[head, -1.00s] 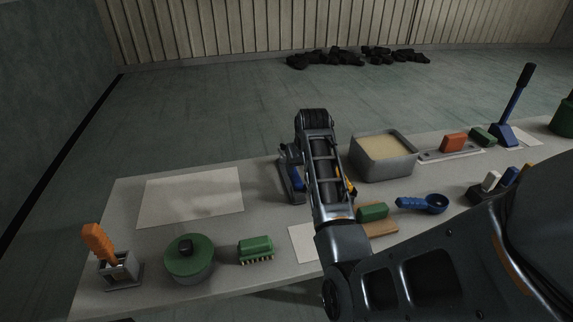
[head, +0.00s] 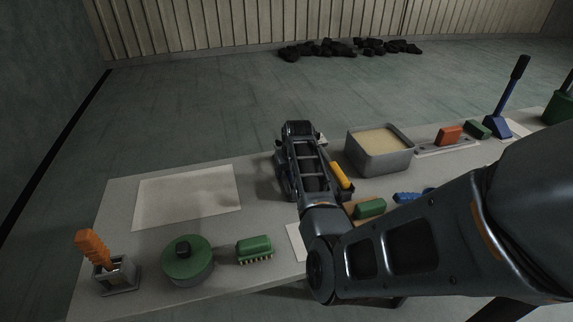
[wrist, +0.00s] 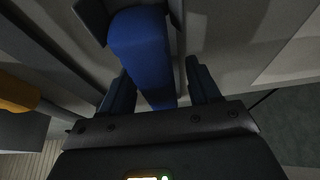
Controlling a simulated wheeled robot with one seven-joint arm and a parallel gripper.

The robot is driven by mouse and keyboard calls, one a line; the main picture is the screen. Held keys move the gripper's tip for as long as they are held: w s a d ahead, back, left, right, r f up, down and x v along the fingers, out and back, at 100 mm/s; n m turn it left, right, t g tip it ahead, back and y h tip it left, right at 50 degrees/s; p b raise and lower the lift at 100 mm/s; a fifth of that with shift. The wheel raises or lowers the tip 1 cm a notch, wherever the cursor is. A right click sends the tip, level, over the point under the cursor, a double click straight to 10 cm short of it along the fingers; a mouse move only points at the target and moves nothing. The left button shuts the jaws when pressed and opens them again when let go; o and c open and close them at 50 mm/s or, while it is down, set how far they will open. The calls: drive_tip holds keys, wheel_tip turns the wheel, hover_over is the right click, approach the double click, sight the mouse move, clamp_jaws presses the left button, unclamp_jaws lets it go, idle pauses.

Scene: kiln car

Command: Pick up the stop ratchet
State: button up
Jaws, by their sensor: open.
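A blue part (wrist: 143,45) with dark grey plates beside it fills the upper middle of the wrist view; it appears to be the stop ratchet. My gripper (wrist: 157,72) is open, with one dark finger on each side of the blue part. I cannot tell whether either finger touches it. In the head view my own arm and wrist hide the blue part and my fingertips. A little of its dark grey frame (head: 281,180) seems to show at the left of my wrist.
A yellow-handled thing (head: 341,176) stands close to the right of my wrist. A grey bin of sand (head: 380,162) is behind it. A pale sheet (head: 188,196) lies at left.

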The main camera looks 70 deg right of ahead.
drive_tip(key=shift+c, duration=0.3)
clamp_jaws()
idle(0.3)
drive_tip(key=shift+r, duration=0.55)
wheel_tip(320, 180, up, 3)
drive_tip(key=shift+d+f, duration=0.1)
drive_tip(key=shift+f, duration=0.1)
drive_tip(key=s+d+r+b, duration=0.2)
drive_tip(key=s+d+r, duration=0.3)
drive_tip(key=d, duration=0.5)
wheel_tip(320, 180, up, 2)
drive_tip(key=shift+s+d+r, duration=0.15)
drive_tip(key=shift+r, duration=0.05)
